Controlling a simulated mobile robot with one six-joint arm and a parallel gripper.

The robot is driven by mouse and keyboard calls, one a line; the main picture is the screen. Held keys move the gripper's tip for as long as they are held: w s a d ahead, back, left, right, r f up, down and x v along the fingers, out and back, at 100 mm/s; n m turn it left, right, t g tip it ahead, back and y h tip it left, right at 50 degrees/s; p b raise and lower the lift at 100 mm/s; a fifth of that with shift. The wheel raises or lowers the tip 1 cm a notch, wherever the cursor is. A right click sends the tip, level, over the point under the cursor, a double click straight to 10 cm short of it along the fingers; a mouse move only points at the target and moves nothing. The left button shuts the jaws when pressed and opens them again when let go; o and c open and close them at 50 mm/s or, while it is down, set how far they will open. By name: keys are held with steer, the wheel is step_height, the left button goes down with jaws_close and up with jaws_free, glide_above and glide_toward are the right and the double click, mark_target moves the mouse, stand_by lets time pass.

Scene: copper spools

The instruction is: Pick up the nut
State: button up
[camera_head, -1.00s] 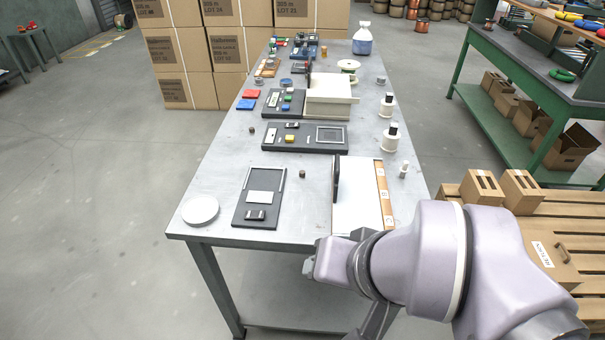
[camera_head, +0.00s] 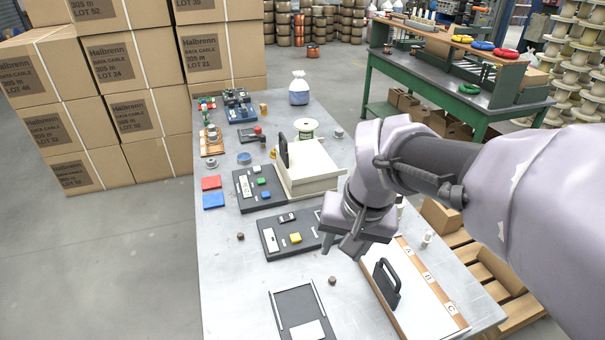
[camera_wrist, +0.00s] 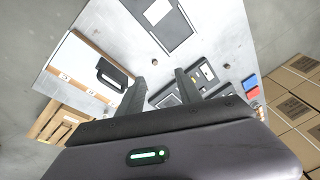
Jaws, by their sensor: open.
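Two small dark brown pieces lie on the grey table and look like nuts, but they are too small to tell for sure. One piece (camera_head: 332,281) lies on bare metal near the dark tray; the other (camera_head: 240,237) lies near the left edge. In the wrist view the nearer piece (camera_wrist: 153,62) shows just beyond the fingertips, and the other piece (camera_wrist: 227,66) is off to the right. My gripper (camera_head: 340,246) is open and empty, above the table beside the tray with the yellow block. Its two fingers (camera_wrist: 161,80) also show in the wrist view.
A white board (camera_head: 415,290) with a black handle stands right of the nearer piece. A dark tray (camera_head: 286,298) lies left of it. Cartons (camera_head: 70,150) stand left of the table.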

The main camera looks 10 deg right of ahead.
steer(key=w+d+f+g+h+p, duration=0.1)
steer(key=w+d+f+g+p, duration=0.15)
steer(key=w+p, duration=0.45)
steer(key=n+b, duration=0.1)
steer(key=b, duration=0.6)
glide_above(332, 278)
steer(key=f, duration=1.3)
steer(key=shift+w+d+f, duration=0.25)
steer(key=shift+w, duration=0.05)
steer(key=f+b, duration=0.1)
steer(key=f, duration=0.2)
steer(key=f+b, duration=0.2)
steer(key=f, duration=0.1)
steer(key=shift+s+a, duration=0.2)
steer(key=shift+r, duration=0.1)
steer(key=shift+c, duration=0.9)
jaws_close()
